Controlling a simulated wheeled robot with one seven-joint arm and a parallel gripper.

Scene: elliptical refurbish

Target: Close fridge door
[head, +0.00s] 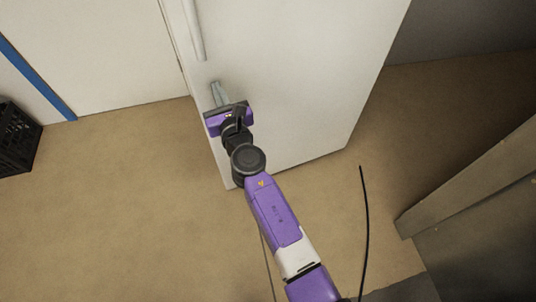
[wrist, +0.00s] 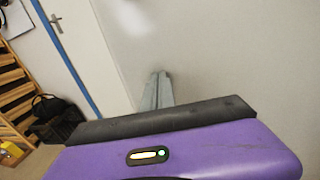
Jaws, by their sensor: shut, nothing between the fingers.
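The white fridge door (head: 300,80) fills the upper middle of the head view as a tall, smooth panel. Its vertical handle (head: 195,30) runs near the panel's left edge. My gripper (head: 217,92) is shut and empty, below the handle and in front of the panel's left part. In the wrist view my gripper's fingers (wrist: 157,90) are together, pointing at the pale door surface (wrist: 230,50). I cannot tell whether the fingertips touch it. The inside of the fridge does not show, and my arm hides part of the door's lower left edge.
A black crate (head: 17,138) stands on the brown floor at the far left. Blue trim (head: 38,78) edges the wall. A grey-brown panel (head: 470,180) stands at the right. The wrist view shows a wooden rack (wrist: 14,85) and dark bag (wrist: 55,120). Floor left of the door is clear.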

